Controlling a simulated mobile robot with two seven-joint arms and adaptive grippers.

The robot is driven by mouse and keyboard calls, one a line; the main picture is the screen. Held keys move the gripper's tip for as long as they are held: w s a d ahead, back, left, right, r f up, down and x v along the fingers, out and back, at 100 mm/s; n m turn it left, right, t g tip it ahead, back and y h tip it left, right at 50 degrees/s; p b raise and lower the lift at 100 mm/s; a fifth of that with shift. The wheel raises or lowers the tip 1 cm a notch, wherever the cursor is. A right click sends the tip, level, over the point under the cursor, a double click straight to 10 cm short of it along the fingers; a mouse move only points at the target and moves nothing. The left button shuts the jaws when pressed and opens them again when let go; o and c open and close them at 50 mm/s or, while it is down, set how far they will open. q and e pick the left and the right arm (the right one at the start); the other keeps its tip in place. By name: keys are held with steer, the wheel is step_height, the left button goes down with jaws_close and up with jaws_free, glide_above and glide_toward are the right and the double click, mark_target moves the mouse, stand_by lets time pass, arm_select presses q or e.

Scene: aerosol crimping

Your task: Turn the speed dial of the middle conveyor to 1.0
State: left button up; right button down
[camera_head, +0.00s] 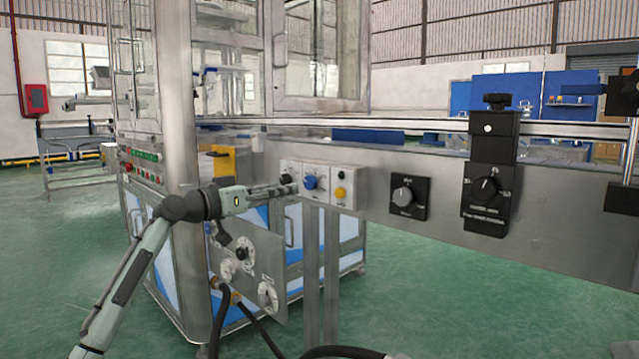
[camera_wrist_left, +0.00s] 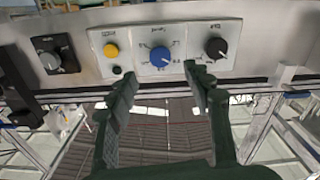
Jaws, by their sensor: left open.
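A pale control panel (camera_head: 325,197) on the side of the conveyor carries a blue dial (camera_head: 311,183). The dial also shows upside down in the left wrist view (camera_wrist_left: 159,57), with a white pointer mark and a printed scale too small to read surely. My left gripper (camera_head: 287,188) is in front of the panel, close to the blue dial. In the wrist view its two fingers (camera_wrist_left: 160,88) are spread and empty, with the dial beyond and between their tips. No contact with the dial shows. My right gripper is not in view.
The panel also has a yellow button (camera_head: 340,192) and a black knob (camera_wrist_left: 215,47) beside the dial. A separate black dial box (camera_head: 408,196) and a black bracket with a dial (camera_head: 487,189) are further right. A metal machine cabinet (camera_head: 182,150) stands left.

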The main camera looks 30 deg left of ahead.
mark_target(308, 183)
arm_select(q)
steer(key=x, duration=0.7)
steer(key=shift+w+d+r, duration=0.1)
steer(key=shift+w, duration=0.15)
steer(key=c, duration=1.2)
